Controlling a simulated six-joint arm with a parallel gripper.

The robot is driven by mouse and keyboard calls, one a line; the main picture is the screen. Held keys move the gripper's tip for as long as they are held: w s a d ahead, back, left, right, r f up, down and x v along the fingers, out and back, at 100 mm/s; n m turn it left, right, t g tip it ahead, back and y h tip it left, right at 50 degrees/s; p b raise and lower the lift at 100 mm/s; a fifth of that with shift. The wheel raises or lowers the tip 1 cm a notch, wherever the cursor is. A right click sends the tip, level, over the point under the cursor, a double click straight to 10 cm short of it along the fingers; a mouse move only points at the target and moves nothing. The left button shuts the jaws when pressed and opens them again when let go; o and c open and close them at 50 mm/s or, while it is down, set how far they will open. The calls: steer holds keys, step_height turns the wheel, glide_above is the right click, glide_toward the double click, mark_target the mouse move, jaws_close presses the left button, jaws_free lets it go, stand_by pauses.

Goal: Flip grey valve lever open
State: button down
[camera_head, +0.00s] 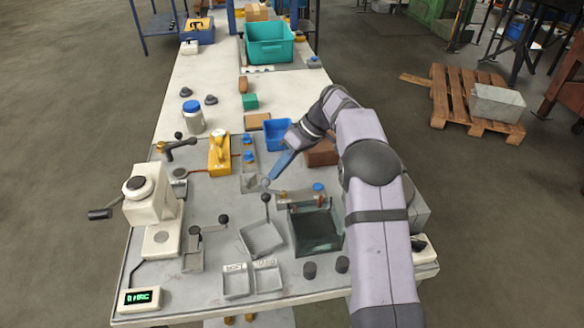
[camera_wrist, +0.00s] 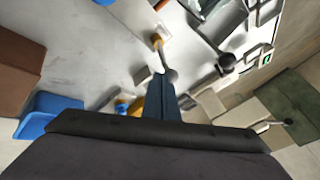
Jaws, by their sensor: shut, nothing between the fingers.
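A small valve lever with a grey ball end (camera_head: 266,182) stands at the left end of a brass-coloured fitting (camera_head: 288,195). In the wrist view the grey ball (camera_wrist: 170,75) sits on a thin stem running up to a brass-coloured end (camera_wrist: 157,40). My gripper (camera_head: 273,177) is shut and empty, its blue fingers pointing down to the left. Their tips are right beside the grey ball; I cannot tell whether they touch it. In the wrist view the shut fingers (camera_wrist: 160,85) end just below the ball.
A blue-topped knob (camera_head: 318,187) stands at the fitting's right end. A dark open bin (camera_head: 316,246) and a grey tray with an upright black-knobbed handle (camera_head: 266,198) lie in front. A blue bin (camera_head: 278,124) and brown block (camera_head: 322,153) are behind. A yellow device (camera_head: 219,160) stands left.

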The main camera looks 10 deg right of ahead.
steer(key=shift+s+a, duration=0.3)
steer(key=shift+a, duration=0.4)
stand_by(0.4)
steer(key=shift+w+r, duration=0.1)
steer(key=w+d+r+p, duration=0.4)
steer(key=d+r+p, duration=0.4)
steer(key=p, duration=0.4)
steer(key=shift+r, duration=0.45)
steer(key=shift+d, duration=0.2)
stand_by(0.4)
stand_by(0.4)
